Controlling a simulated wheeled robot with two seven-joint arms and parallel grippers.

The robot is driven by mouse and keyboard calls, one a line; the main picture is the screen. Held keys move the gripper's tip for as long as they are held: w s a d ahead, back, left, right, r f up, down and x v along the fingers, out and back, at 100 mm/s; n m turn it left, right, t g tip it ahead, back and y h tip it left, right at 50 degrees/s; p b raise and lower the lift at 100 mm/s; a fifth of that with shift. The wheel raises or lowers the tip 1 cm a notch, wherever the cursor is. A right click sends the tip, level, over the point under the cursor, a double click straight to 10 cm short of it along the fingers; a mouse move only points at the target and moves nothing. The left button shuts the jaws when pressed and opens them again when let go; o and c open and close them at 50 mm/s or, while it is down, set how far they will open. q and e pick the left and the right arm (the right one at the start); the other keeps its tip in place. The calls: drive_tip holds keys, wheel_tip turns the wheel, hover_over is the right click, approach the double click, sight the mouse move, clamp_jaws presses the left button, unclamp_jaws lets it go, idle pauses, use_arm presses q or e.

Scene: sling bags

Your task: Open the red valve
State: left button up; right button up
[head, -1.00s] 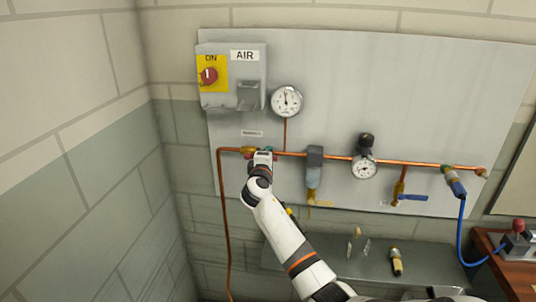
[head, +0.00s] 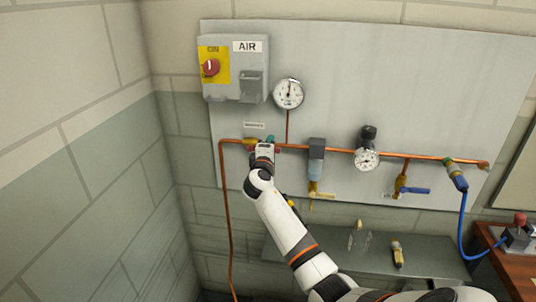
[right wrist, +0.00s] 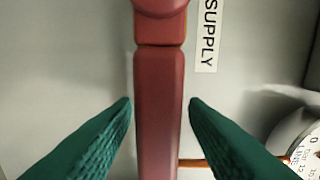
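The red valve handle (right wrist: 159,110) is a long flat bar running up the middle of the right wrist view. My right gripper (right wrist: 160,102) has its two green fingers on either side of the bar, with a narrow gap at each fingertip. It is open around the handle. In the head view my right gripper (head: 267,143) is at the left part of the copper pipe and hides most of the valve; a brass fitting (head: 250,141) shows just left of it. My left gripper is not in view.
A SUPPLY label (right wrist: 209,35) is on the panel beside the handle. A pressure gauge (head: 289,93) and a switch box (head: 234,85) with a red knob are above. A filter (head: 316,160), a regulator gauge (head: 367,159) and a blue-handled valve (head: 414,190) are farther right.

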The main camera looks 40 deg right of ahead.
drive_tip(key=b+v, duration=0.3)
drive_tip(key=v, duration=0.8)
drive_tip(key=shift+s+a, duration=0.25)
drive_tip(key=shift+a, duration=0.05)
